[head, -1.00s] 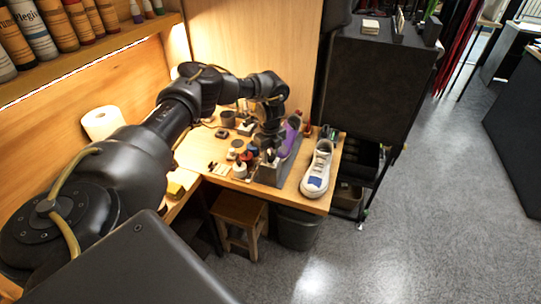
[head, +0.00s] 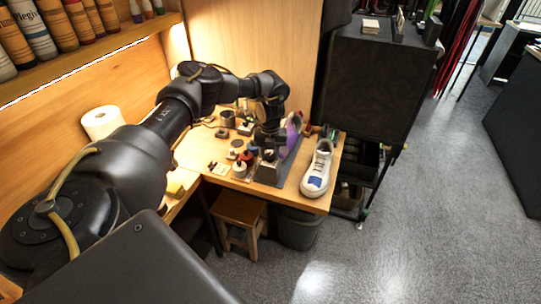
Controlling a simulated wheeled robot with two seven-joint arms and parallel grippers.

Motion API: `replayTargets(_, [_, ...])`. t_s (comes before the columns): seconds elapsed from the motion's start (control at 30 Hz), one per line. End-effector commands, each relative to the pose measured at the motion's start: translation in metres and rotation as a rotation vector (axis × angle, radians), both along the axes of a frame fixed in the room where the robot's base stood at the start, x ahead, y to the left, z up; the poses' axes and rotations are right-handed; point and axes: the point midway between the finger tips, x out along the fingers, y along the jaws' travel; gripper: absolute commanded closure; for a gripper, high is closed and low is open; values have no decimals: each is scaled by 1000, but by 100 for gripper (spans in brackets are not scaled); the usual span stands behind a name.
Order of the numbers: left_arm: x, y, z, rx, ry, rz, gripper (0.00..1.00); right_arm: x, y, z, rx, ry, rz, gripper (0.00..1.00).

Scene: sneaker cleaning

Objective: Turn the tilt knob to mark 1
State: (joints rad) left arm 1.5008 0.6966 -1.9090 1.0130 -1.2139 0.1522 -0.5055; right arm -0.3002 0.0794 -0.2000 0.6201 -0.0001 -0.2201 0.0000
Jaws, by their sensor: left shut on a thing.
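My left gripper (head: 267,149) reaches down over the workbench at the grey stand (head: 272,174), which has a purple sneaker (head: 292,136) on its far right side. The gripper is shut at the near part of the stand, where the tilt knob seems to be. The knob and the fingertips are too small and too covered by my wrist to make out, and I cannot read any marks. My right gripper is not in view.
A white sneaker (head: 317,170) with a blue patch stands on the bench (head: 212,163) at the right edge. Small bottles (head: 242,166) and jars crowd the left of the stand. A paper roll (head: 103,122) stands farther left. A stool (head: 240,213) and bin (head: 298,229) are below.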

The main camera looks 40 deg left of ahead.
Motion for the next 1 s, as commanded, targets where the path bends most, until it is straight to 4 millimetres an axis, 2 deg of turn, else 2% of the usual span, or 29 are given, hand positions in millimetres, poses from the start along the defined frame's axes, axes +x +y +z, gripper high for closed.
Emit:
replayTargets(0.33, [-1, 0, -1, 1, 2, -54, 86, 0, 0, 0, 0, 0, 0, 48])
replayTargets(0.6, [-1, 0, -1, 0, 2, -349, 86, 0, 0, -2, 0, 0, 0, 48])
replayTargets(0.87, [-1, 0, -1, 0, 2, -385, 86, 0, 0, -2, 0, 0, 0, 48])
replayTargets(0.9, [-1, 0, -1, 0, 2, -384, 61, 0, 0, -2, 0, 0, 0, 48])
replayTargets(0.97, [-1, 0, -1, 0, 2, -384, 53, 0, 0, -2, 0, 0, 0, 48])
replayTargets(1.0, [-1, 0, -1, 0, 2, -383, 53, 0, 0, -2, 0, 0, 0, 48])
